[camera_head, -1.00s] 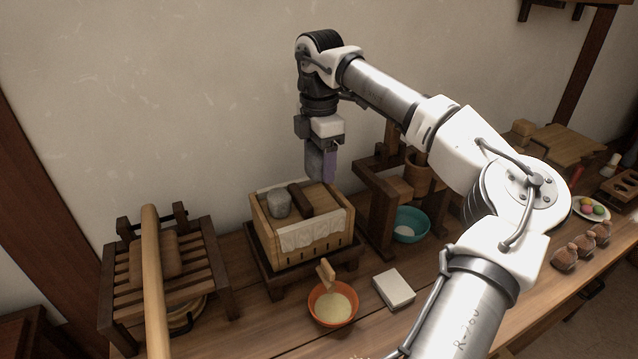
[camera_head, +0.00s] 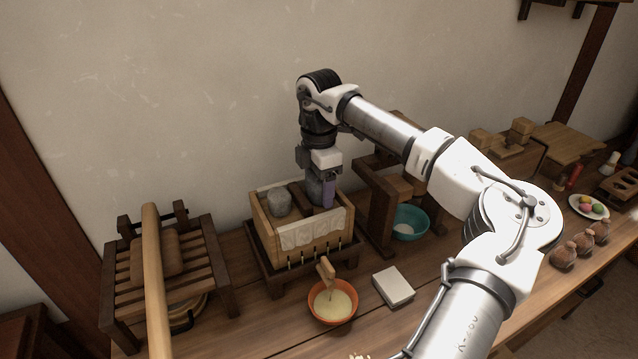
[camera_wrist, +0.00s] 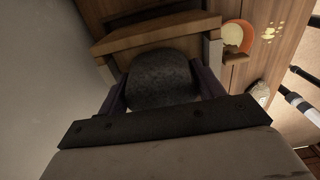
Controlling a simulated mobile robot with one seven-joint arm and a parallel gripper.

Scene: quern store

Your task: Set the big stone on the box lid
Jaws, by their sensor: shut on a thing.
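My gripper (camera_head: 322,190) is shut on a big grey stone (camera_head: 313,189), just over the right part of the wooden box (camera_head: 327,245). The stone also shows dark between the fingers in the wrist view (camera_wrist: 163,80). Its underside is hidden, so I cannot tell whether it touches the lid. The box lid is mostly hidden behind the box walls, stones and gripper. A dark handle bar (camera_head: 298,196) crosses its middle. Another grey stone (camera_head: 280,203) sits on the left part of the lid. White cloth (camera_head: 308,232) hangs over the box's front, and pale drips show below it.
An orange bowl (camera_head: 319,310) with pale yellow contents stands in front of the box. A white block (camera_head: 393,288) lies to its right. A teal bowl (camera_head: 423,228) and a dark wooden frame (camera_head: 376,215) stand close right; a slatted rack (camera_head: 207,262) stands left.

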